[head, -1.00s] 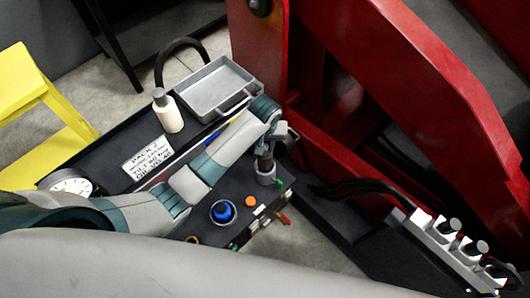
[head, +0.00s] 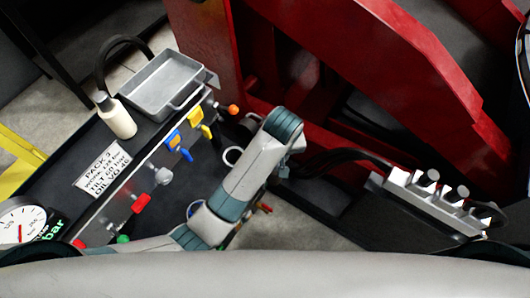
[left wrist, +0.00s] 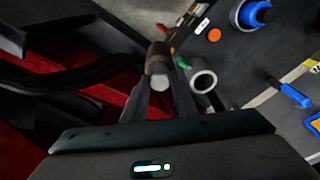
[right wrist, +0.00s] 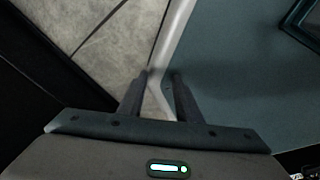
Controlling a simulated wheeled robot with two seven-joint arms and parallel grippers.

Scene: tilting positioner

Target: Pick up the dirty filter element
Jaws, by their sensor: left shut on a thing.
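The dirty filter element (left wrist: 158,62) is a small brownish cylinder with a pale grey end, seen in the left wrist view. My left gripper (left wrist: 160,76) is shut on it, one finger at each side. A pale round cup with an open top (left wrist: 203,80) stands beside the held element, apart from it. The cup also shows in the head view (head: 233,156), left of my left arm, which hides most of the gripper and the element there. My right gripper (right wrist: 159,76) shows in the right wrist view, its fingers apart with nothing between them.
The dark power pack bench carries a grey tray (head: 163,85), a white bottle (head: 117,117), a gauge (head: 20,222) and several coloured valve handles. The red machine frame (head: 345,75) rises behind. A valve block with levers (head: 430,200) stands at right.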

